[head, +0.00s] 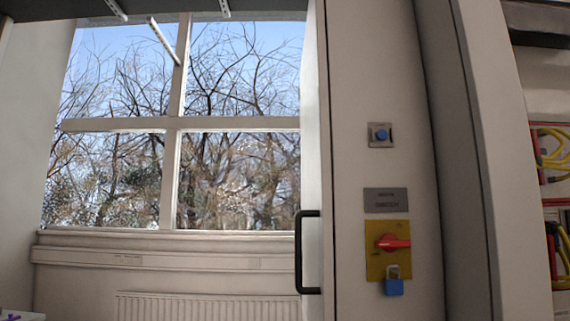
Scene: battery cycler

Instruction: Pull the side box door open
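The side box door (312,150) is a narrow pale panel seen almost edge-on, left of the cabinet's front face. A black bar handle (298,252) sticks out to its left. A dark vertical line runs between the door and the front face. I cannot tell from this angle whether the door is fully closed. Neither of my grippers is in view, and nothing is seen touching the handle.
The cabinet front (385,90) carries a blue button (381,135) and a red rotary switch (393,243) with a blue padlock (393,286). Yellow cables (553,150) show at right. A window (170,125) and radiator (200,306) stand behind at left.

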